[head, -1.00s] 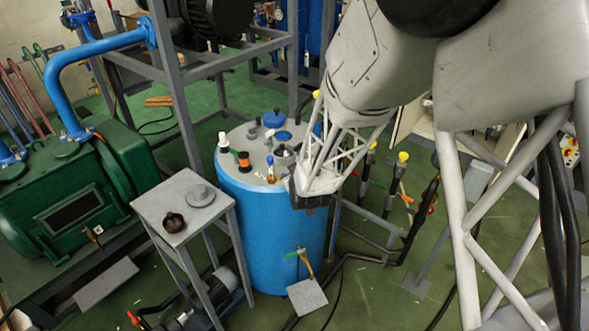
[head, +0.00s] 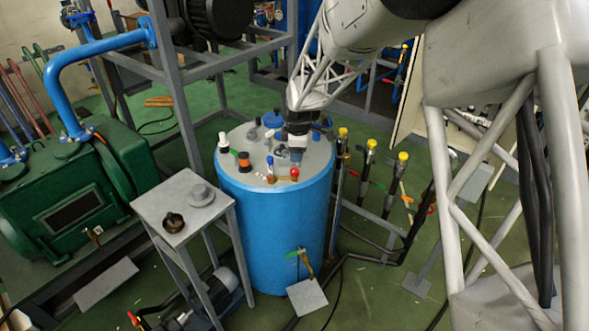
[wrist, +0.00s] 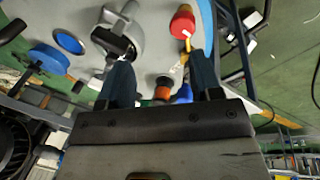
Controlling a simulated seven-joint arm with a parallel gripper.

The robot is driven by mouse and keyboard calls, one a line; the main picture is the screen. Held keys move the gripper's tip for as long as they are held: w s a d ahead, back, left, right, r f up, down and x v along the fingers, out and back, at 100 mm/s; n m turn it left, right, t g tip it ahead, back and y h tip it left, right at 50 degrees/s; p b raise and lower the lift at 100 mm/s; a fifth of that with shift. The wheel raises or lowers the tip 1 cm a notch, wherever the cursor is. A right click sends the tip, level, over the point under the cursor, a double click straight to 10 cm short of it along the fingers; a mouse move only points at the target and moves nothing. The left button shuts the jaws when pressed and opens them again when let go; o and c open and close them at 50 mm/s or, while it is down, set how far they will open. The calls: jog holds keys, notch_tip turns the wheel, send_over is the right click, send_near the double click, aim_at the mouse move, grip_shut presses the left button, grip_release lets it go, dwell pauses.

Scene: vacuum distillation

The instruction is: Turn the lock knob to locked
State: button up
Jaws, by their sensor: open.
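Several fittings stand on the lid of the blue drum (head: 277,235). I cannot tell which is the lock knob. A red knob (head: 294,173) sits near the lid's front edge and shows at the top of the wrist view (wrist: 183,22). A black-and-orange knob (head: 245,160) stands to its left; in the wrist view an orange-and-black knob (wrist: 162,90) shows between the fingers. A grey metal fitting (wrist: 118,38) lies beyond the left finger. My gripper (head: 296,155) points down over the lid, open, and appears empty (wrist: 160,62). It partly hides the lid's middle.
A white-topped knob (head: 223,141) and a blue-handled valve (head: 270,162) also stand on the lid. A grey stand (head: 184,205) with a dark round knob (head: 173,222) is at the front left. Yellow-capped pipes (head: 371,150) rise right of the drum.

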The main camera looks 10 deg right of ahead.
aim_at(294, 170)
jog(key=n+g, duration=0.1)
jog(key=n, duration=0.1)
jog(key=s+n+g, duration=0.1)
jog(key=shift+a+r+g, duration=0.2)
jog(key=shift+a+g, duration=0.05)
jog(key=shift+g, duration=0.05)
jog(key=shift+f, duration=0.1)
jog(key=shift+f, duration=3.8)
jog(key=c, duration=0.9)
